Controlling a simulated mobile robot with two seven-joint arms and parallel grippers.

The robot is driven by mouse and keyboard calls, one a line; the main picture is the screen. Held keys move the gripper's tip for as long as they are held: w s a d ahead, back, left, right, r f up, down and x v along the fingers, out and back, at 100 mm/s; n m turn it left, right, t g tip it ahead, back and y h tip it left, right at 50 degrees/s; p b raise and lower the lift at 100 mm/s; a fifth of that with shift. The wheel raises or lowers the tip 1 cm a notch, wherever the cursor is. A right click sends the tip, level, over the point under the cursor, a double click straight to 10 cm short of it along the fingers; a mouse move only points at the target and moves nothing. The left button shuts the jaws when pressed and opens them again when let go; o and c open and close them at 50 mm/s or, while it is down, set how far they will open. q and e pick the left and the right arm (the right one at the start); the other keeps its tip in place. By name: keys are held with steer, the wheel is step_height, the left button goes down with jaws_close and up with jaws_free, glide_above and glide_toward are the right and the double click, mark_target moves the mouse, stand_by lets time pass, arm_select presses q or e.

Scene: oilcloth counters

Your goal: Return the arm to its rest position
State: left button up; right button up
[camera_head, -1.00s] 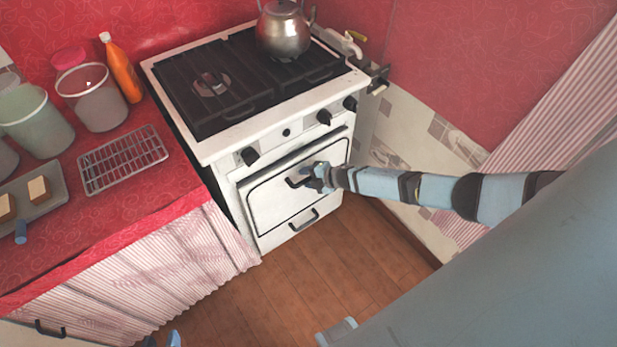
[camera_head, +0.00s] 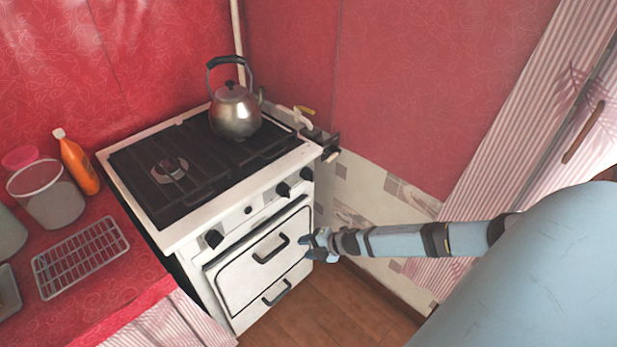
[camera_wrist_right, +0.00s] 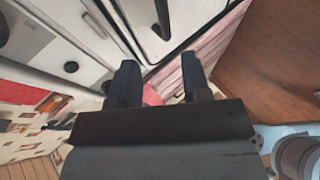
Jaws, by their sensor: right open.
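My right arm (camera_head: 400,240) comes in from the right in the head view. Its gripper (camera_head: 308,244) is open and empty, in front of the right side of the white stove (camera_head: 172,238). It appears apart from the black oven door handle (camera_head: 271,250). In the right wrist view the two dark fingers of the right gripper (camera_wrist_right: 157,82) stand apart with nothing held between them. The oven door (camera_wrist_right: 152,22) shows beyond them and looks closed. My left gripper is not in view.
A metal kettle (camera_head: 235,112) stands on the stove top. The red counter (camera_head: 105,210) at left holds a wire rack (camera_head: 80,257), an orange bottle (camera_head: 77,163) and a clear container (camera_head: 47,196). A tiled wall (camera_head: 375,205) runs close behind my right arm. Wooden floor (camera_head: 330,305) shows below.

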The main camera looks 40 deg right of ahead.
steer(key=shift+s, duration=0.1)
stand_by(0.5)
steer(key=s+a+r+m+t+p, duration=0.1)
steer(key=s+a+r+m+p, duration=0.3)
steer(key=a, duration=0.5)
steer(key=s+a+r+m+p, duration=0.2)
steer(key=s+a+r+m, duration=0.3)
steer(key=a, duration=0.4)
steer(key=s+a+r+m+h+p, duration=0.2)
steer(key=s+r+m+p, duration=0.3)
steer(key=s+r+m, duration=0.4)
step_height(320, 180, up, 2)
steer(key=s+h, duration=0.1)
steer(key=s, duration=0.1)
steer(key=shift+s+m, duration=0.3)
